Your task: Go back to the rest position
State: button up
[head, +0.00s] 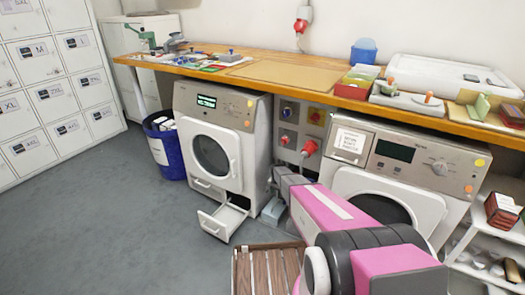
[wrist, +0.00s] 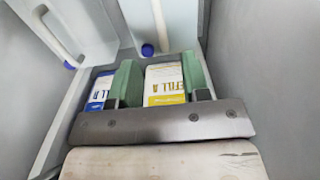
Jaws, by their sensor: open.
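My gripper (wrist: 160,88) shows in the wrist view with two green fingers, spread apart. A white pack with a yellow label (wrist: 164,84) shows between the fingers; I cannot tell whether they touch it. A white and blue pack (wrist: 99,92) shows just left of the left finger. Both packs carry lettering that reads in part "FILL". Grey walls rise on both sides of the gripper. In the head view my pink and grey arm reaches from the lower right towards the gap between the two machines; the fingers cannot be made out there.
The left machine (head: 209,152) has an open drawer (head: 223,221) low at its front. The right machine (head: 410,165), a slatted wooden stand (head: 264,272) and a white shelf (head: 484,262) stand near my arm. A wooden counter (head: 285,75) runs above. Floor at left is clear.

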jog(key=s+r+n, duration=0.7)
jog(key=s+r, duration=2.8)
jog(key=s, duration=0.2)
